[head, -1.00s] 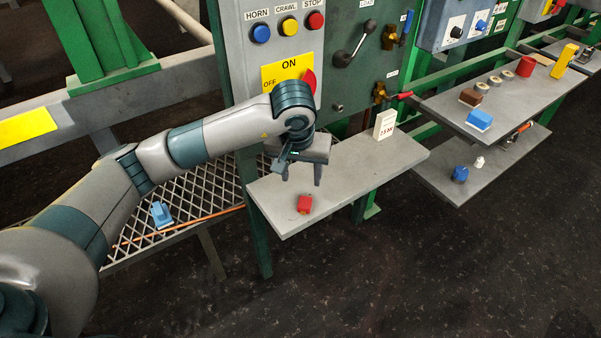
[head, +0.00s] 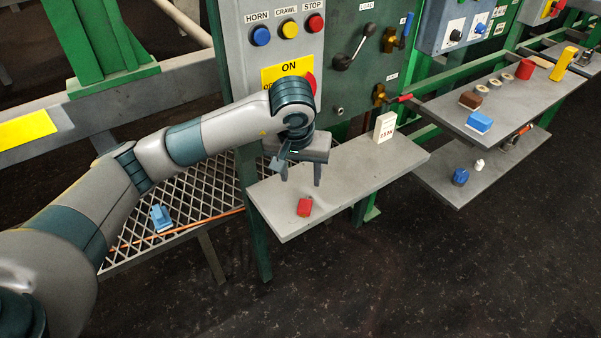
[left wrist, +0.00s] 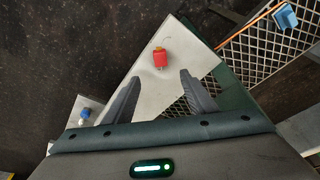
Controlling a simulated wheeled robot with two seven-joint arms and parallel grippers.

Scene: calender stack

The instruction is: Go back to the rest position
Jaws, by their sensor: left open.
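My left arm comes in from the left in the head view, in front of the grey control panel. My left gripper (head: 300,179) is open and empty above the near end of the grey shelf (head: 345,176). Its two fingers point down and stand apart. A red block-like object (head: 305,207) lies on that shelf, just beyond the fingertips in the picture, and nothing holds it. In the left wrist view the fingers (left wrist: 160,92) are spread, with the red object (left wrist: 160,58) past their tips. My right gripper is in neither view.
The panel has blue, yellow and red buttons (head: 288,29) and a yellow ON plate (head: 287,70). A white card (head: 385,126) stands on the shelf. A blue object (head: 161,218) lies on the mesh platform (head: 185,198). Shelves at right (head: 510,105) hold several items. Open floor lies in front.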

